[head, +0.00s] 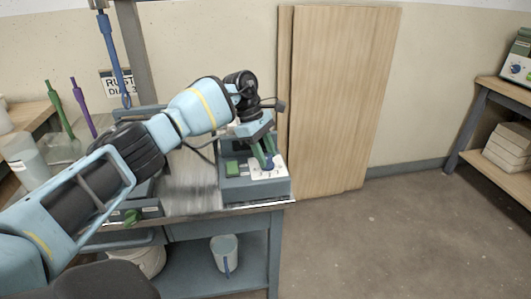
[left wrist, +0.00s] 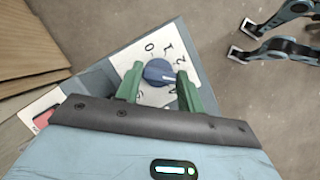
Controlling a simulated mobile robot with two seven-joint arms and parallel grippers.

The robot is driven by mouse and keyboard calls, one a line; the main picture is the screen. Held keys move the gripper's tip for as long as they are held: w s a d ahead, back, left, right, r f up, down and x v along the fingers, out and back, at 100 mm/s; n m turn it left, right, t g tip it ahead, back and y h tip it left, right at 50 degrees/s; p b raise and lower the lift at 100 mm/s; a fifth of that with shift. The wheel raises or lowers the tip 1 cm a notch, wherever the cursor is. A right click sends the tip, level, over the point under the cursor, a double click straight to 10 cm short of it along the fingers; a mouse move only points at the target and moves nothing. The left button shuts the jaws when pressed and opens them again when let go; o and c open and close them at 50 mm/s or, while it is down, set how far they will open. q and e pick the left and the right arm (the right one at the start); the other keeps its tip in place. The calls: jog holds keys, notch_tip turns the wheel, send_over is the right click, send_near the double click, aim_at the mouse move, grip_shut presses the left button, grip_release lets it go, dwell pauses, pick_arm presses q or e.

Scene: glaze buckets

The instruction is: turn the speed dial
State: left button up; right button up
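The speed dial (left wrist: 158,72) is a blue round knob with a pale pointer mark on a white plate with printed numbers. The plate (head: 266,168) shows in the head view on the right part of a grey control box (head: 230,188). My left gripper (left wrist: 160,82) is over the plate, with its green fingers apart, one on each side of the dial. The fingers are very close to the knob; I cannot tell whether they touch it. In the head view the left gripper (head: 264,160) points down and partly hides the dial. I cannot make out my right gripper.
The workbench (head: 250,215) ends just right of the box, with open floor beyond. Wooden boards (head: 345,95) lean on the wall behind.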

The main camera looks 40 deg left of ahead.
pick_arm(q)
jog(key=o, duration=0.5)
jog(key=shift+c, duration=0.2)
pick_arm(e)
jog(key=shift+s, duration=0.35)
jog(key=shift+s, duration=0.1)
pick_arm(q)
jog(key=v, duration=0.8)
pick_arm(e)
jog(key=shift+w+r, duration=0.15)
jog(key=shift+w, duration=0.15)
pick_arm(q)
jog(key=shift+d, duration=0.1)
